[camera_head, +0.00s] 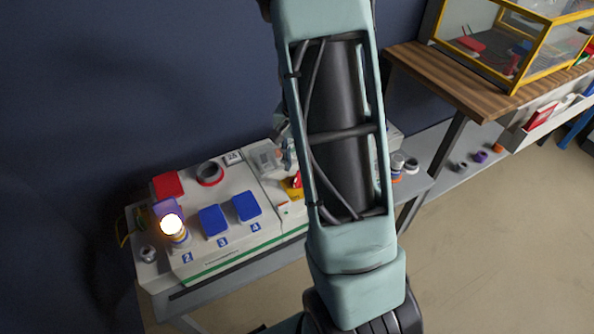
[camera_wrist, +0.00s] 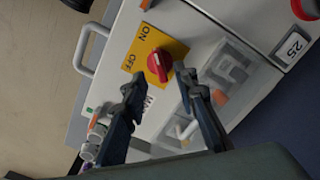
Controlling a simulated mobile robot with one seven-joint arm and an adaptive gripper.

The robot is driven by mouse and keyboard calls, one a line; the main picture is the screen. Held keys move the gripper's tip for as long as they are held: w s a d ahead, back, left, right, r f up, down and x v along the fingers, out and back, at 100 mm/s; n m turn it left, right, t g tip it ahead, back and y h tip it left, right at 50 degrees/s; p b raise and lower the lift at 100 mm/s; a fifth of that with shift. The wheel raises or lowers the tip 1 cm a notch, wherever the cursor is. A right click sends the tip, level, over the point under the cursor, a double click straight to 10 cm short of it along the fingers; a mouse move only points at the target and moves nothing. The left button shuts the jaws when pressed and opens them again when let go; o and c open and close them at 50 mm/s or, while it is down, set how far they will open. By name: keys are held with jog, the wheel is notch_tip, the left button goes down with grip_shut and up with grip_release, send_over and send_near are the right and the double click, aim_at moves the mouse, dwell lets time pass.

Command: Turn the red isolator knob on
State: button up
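The red isolator knob (camera_wrist: 159,64) sits on a yellow plate (camera_wrist: 147,50) marked ON and OFF, on a pale box, in the wrist view. A pale line runs along the knob; I cannot tell for sure which mark it points at. My gripper (camera_wrist: 161,80) is open, with its dark fingertips apart, one toward each side of the knob. Nothing is between the fingers, and I cannot tell how far they are from the plate. In the head view, the red knob (camera_head: 297,180) and yellow plate (camera_head: 290,190) are partly hidden behind my arm.
A clear cover (camera_wrist: 232,72) stands beside the plate. A grey handle (camera_wrist: 88,48) sticks out at the box's edge. In the head view, blue socket lids (camera_head: 214,220), a red lid (camera_head: 168,184) and a glowing lamp (camera_head: 171,224) are on the box at left. A wooden-topped table (camera_head: 440,80) stands at right.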

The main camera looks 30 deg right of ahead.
notch_tip(320, 180, up, 8)
jog(key=shift+w+r, duration=0.1)
dwell(0.6)
